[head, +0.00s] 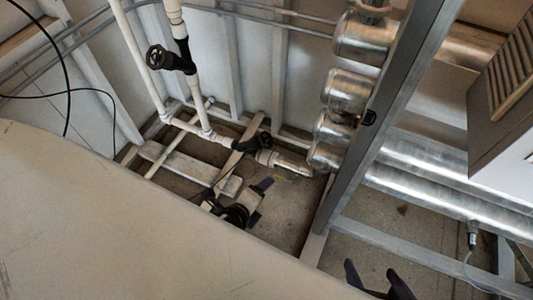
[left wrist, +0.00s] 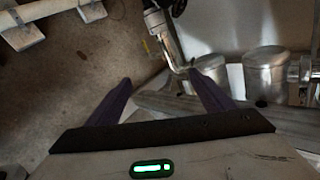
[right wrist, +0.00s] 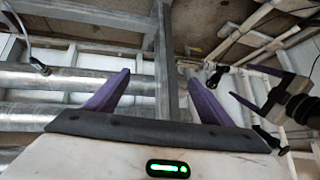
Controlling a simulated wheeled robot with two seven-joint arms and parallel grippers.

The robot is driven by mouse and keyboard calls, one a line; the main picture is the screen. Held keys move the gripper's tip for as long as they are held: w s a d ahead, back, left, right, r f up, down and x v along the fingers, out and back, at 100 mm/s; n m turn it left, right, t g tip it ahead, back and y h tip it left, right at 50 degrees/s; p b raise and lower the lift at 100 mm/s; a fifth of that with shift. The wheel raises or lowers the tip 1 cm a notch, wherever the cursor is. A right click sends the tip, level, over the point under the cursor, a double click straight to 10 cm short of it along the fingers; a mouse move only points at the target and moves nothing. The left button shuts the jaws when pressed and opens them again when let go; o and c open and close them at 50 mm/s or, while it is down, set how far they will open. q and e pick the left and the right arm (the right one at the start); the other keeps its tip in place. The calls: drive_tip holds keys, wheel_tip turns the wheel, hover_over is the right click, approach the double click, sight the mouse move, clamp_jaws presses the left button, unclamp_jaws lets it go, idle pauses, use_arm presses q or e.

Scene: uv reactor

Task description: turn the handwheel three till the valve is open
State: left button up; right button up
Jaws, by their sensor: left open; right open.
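Two black handwheels show in the head view: one (head: 157,57) on an upright white pipe at the upper left, and one (head: 258,140) low on the pipe run near the centre. No number is readable on either, so I cannot tell which is handwheel three. My left gripper (head: 238,190) is open, below and apart from the lower handwheel. In the left wrist view its fingers (left wrist: 160,78) are spread, with nothing between them. My right gripper (head: 377,274) is open and empty at the bottom of the head view; its spread fingers also show in the right wrist view (right wrist: 158,75).
A grey metal post (head: 385,110) stands between my two grippers. Silver cylinders (head: 345,92) sit left of it, and long silver pipes (head: 430,190) run to its right. A louvred box (head: 505,90) is at the right. A large pale surface (head: 100,220) fills the lower left.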

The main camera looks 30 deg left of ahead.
use_arm(q)
drive_tip(key=w+a+f+m+t+y+b, duration=0.25)
drive_tip(key=w+a+f+m+b, duration=0.25)
drive_tip(key=w+f+m+b, duration=0.6)
drive_tip(key=m+t+y+b, duration=0.2)
drive_tip(key=m+b, duration=0.3)
drive_tip(key=m, duration=0.5)
approach(266, 141)
drive_tip(key=f, duration=0.1)
use_arm(e)
drive_tip(key=a+f+n+g+y, duration=0.15)
drive_tip(key=a+f, duration=0.25)
drive_tip(key=f, duration=0.8)
use_arm(q)
drive_tip(key=b+x, duration=0.4)
drive_tip(key=x, duration=0.5)
drive_tip(key=shift+w+a+b, duration=0.15)
drive_tip(key=shift+w+b, duration=0.15)
drive_tip(key=shift+b, duration=0.05)
drive_tip(key=shift+w+a, duration=0.2)
drive_tip(key=shift+w, duration=0.35)
use_arm(e)
wheel_tip(266, 141, up, 5)
drive_tip(key=w+a+t+y, duration=0.1)
drive_tip(key=a+t+y, duration=0.1)
drive_tip(key=a, duration=0.1)
drive_tip(key=shift+w+m, duration=0.2)
drive_tip(key=shift+m, duration=0.25)
drive_tip(key=shift+r+t+y, duration=0.1)
drive_tip(key=shift+t+y, duration=0.15)
